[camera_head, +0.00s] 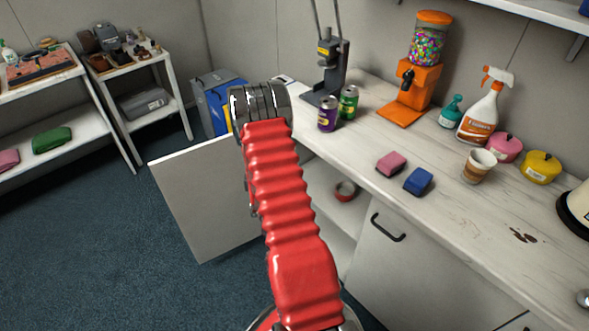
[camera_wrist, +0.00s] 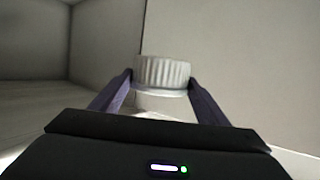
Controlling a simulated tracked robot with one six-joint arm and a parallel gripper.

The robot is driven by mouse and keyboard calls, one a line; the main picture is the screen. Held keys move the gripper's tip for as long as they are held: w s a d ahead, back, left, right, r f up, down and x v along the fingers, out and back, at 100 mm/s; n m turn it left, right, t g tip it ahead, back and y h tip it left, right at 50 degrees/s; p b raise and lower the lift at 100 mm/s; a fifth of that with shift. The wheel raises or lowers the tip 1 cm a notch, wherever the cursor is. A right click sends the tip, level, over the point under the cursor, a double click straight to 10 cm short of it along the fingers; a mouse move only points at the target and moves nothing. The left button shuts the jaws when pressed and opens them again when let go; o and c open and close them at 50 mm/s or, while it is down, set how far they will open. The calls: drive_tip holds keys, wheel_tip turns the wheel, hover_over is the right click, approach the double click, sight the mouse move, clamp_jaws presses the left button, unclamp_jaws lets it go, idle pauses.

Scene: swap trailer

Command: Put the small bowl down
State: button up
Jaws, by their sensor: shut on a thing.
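In the wrist view my gripper (camera_wrist: 161,80) is shut on a small white ribbed bowl (camera_wrist: 162,70), with one dark finger against each side. A paler, smooth whitish shape shows just below the ribbed band; I cannot tell whether it is part of the bowl or a separate thing. A pale shelf or cabinet floor (camera_wrist: 40,104) lies to the left, and a plain light panel is behind and to the right. I cannot tell whether the bowl touches a surface. In the head view my red arm hides the gripper and the bowl.
In the head view a cabinet door (camera_head: 205,200) stands open beside my arm. The countertop (camera_head: 440,205) holds cans, sponges, a paper cup (camera_head: 479,166), a spray bottle (camera_head: 482,112) and a candy dispenser (camera_head: 420,75).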

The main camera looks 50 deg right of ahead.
drive_tip(key=w+a+r+n+t+y, duration=0.1)
drive_tip(key=a+r, duration=0.6)
drive_tip(key=a, duration=0.7)
drive_tip(key=w+a+r+n+t+y, duration=0.2)
drive_tip(key=a+r+n+y, duration=0.3)
drive_tip(key=a, duration=0.9)
drive_tip(key=w+a+r+n+t+y, duration=0.1)
drive_tip(key=w+a+r+n+y, duration=0.1)
drive_tip(key=a+r, duration=0.9)
drive_tip(key=a+n+y, duration=0.1)
drive_tip(key=a+y, duration=0.1)
drive_tip(key=a, duration=0.1)
drive_tip(key=shift+w+a+y, duration=0.3)
drive_tip(key=shift+a, duration=0.1)
drive_tip(key=shift+s, duration=0.15)
